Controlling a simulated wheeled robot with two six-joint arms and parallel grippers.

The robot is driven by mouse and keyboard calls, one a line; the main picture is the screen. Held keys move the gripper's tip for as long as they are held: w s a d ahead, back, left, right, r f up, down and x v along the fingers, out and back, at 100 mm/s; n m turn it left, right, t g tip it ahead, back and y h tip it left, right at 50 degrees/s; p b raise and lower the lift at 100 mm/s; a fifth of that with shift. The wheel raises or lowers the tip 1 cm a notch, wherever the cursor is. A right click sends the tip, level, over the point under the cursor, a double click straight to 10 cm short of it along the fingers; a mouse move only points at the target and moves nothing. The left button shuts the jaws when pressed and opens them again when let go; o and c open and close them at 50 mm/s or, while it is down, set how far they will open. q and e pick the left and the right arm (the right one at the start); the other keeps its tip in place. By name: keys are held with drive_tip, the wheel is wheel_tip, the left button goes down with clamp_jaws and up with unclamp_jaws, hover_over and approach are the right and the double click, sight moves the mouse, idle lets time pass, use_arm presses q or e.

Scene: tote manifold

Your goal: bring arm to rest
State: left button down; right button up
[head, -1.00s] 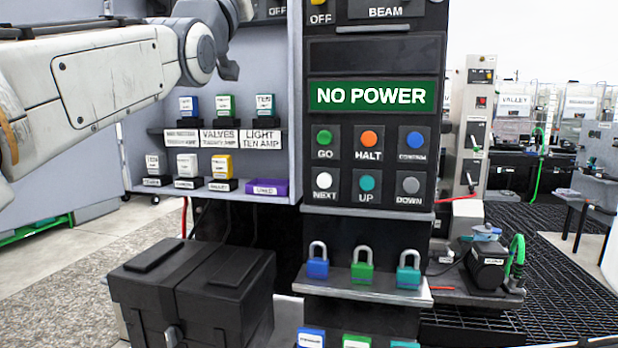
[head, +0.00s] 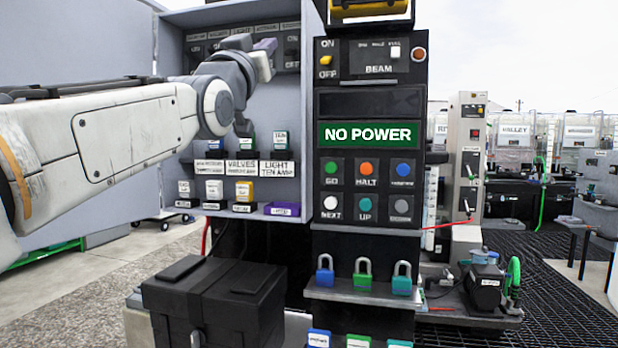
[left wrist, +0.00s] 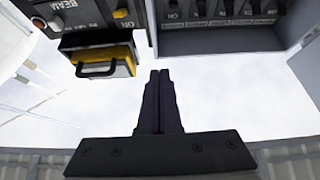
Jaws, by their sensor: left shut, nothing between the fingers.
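My left arm comes in from the left in the head view, in front of the open grey cabinet (head: 172,55). My left gripper (head: 267,45) is near the cabinet's upper switch row, its small dark fingers pointing up and away. In the left wrist view its two dark fingers (left wrist: 160,76) are pressed together with nothing between them. Open pale background shows past their tips. My right gripper is in neither view.
The black control panel (head: 330,105) reads NO POWER, right of the arm. Below are a ledge with padlocks (head: 345,293) and a black case (head: 215,300). Cabinet shelves hold small labelled blocks.

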use_arm(q)
drive_tip(key=s+d+f+m+g+p, duration=0.1)
drive_tip(key=s+d+f+g, duration=0.2)
drive_tip(key=f, duration=0.8)
drive_tip(key=d+f+g+p, duration=0.1)
drive_tip(key=d+f+g, duration=0.35)
drive_tip(key=f, duration=0.55)
drive_tip(key=s+d+f+m+g+p, duration=0.1)
drive_tip(key=s+d+f+g+p, duration=0.3)
drive_tip(key=f, duration=0.7)
drive_tip(key=s+a+f+m+g+y, duration=0.1)
drive_tip(key=s+a+f+g+y, duration=0.1)
drive_tip(key=s+f+g, duration=0.75)
drive_tip(key=s+a+f+g+y, duration=0.1)
drive_tip(key=s+a+f, duration=0.2)
drive_tip(key=s+f, duration=0.3)
drive_tip(key=s+a+f+m+g+y, duration=0.1)
drive_tip(key=s+a+f+y, duration=0.1)
drive_tip(key=s+f, duration=0.5)
drive_tip(key=shift+s+a+f+m+g, duration=0.3)
drive_tip(key=shift+s+a, duration=0.6)
drive_tip(key=shift+s, duration=0.3)
